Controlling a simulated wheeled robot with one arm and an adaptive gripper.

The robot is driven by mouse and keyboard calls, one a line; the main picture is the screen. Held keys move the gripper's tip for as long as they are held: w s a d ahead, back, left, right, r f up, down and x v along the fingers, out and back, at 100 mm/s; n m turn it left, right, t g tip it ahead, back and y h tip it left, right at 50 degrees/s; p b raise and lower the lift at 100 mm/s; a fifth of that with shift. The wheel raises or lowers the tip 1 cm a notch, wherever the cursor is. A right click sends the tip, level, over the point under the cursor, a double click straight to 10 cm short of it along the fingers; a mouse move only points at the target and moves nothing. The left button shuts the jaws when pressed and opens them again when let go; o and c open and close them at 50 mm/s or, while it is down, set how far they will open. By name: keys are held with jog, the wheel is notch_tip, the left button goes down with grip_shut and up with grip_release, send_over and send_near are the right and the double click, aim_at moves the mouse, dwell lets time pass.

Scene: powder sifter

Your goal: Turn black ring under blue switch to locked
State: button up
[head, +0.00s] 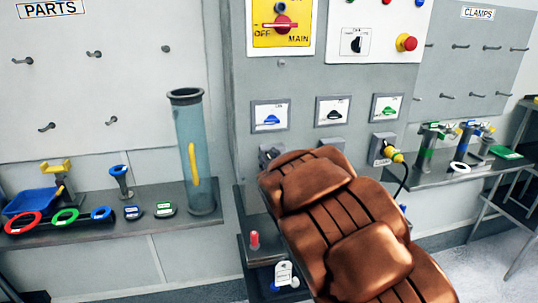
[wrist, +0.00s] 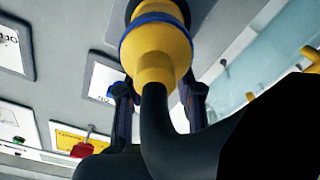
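The blue switch (head: 271,119) is on the left of three switch plates in the head view. My arm covers most of the area below it, and the black ring cannot be made out there. In the wrist view a yellow plug (wrist: 155,62) with a blue band (wrist: 152,32) points toward the camera, its black cable (wrist: 157,118) hanging from it. A dark ring-like part shows at the plug's far end, cut by the top edge. My gripper (wrist: 158,92) has its dark fingers apart, one on each side of the plug's cable end, with gaps beside the cable.
The black switch (head: 333,110) and green switch (head: 387,106) are to the right. Another yellow plug (head: 396,157) sits below the green one. A clear tube (head: 185,130) stands on the left shelf (head: 90,236). An emergency button (head: 406,42) is above.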

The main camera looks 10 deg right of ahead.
jog(key=shift+w, duration=0.35)
jog(key=shift+c, duration=0.3)
grip_shut()
